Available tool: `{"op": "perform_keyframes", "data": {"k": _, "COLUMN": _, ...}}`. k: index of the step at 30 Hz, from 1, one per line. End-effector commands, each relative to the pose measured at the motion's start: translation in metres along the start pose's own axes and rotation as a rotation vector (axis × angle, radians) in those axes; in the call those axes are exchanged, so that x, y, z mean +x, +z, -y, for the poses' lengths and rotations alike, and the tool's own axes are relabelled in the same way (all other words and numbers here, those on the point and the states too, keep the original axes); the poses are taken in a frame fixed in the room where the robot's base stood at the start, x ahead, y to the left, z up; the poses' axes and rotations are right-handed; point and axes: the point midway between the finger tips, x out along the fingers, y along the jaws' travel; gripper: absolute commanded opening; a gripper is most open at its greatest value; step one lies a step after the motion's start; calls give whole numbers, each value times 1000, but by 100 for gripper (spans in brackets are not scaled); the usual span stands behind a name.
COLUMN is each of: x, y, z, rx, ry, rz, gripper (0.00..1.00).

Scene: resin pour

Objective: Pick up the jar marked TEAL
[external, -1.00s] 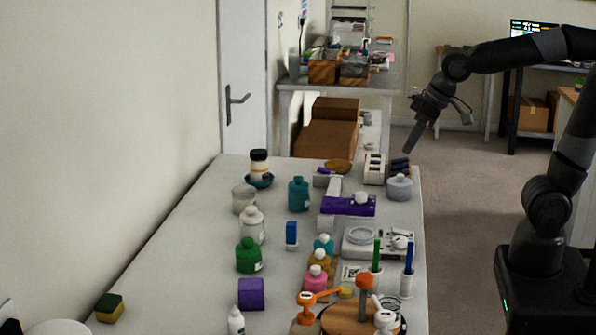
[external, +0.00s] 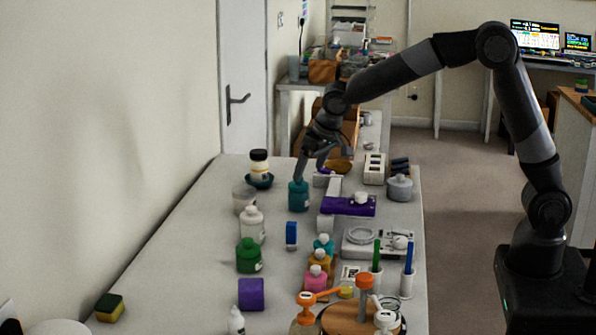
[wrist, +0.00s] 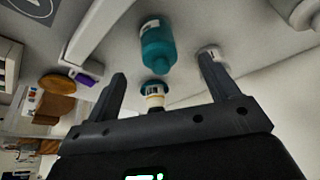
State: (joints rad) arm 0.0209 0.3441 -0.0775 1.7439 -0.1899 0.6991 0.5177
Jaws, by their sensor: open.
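A teal jar (external: 298,197) stands upright on the table, left of the purple-topped stand. In the wrist view the teal jar (wrist: 158,48) lies ahead of the gap between my fingers, with a pale label whose lettering I cannot read. My gripper (external: 308,168) is at the jar's top in the external view, pointing down. In the wrist view my gripper (wrist: 162,70) is open, with nothing held between its two fingers. The jar's top is partly hidden by the gripper in the external view. A smaller teal bottle (external: 323,243) stands nearer the front.
A translucent jar (external: 243,200) and white bottle (external: 252,226) stand left.

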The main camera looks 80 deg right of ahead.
Motion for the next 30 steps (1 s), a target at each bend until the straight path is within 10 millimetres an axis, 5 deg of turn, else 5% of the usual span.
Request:
{"op": "perform_keyframes", "data": {"k": 24, "x": 100, "y": -2, "z": -4, "rx": 1, "ry": 1, "rz": 2, "gripper": 80}}
{"op": "perform_keyframes", "data": {"k": 30, "x": 107, "y": -2, "z": -3, "rx": 0, "ry": 0, "rz": -1, "gripper": 80}}
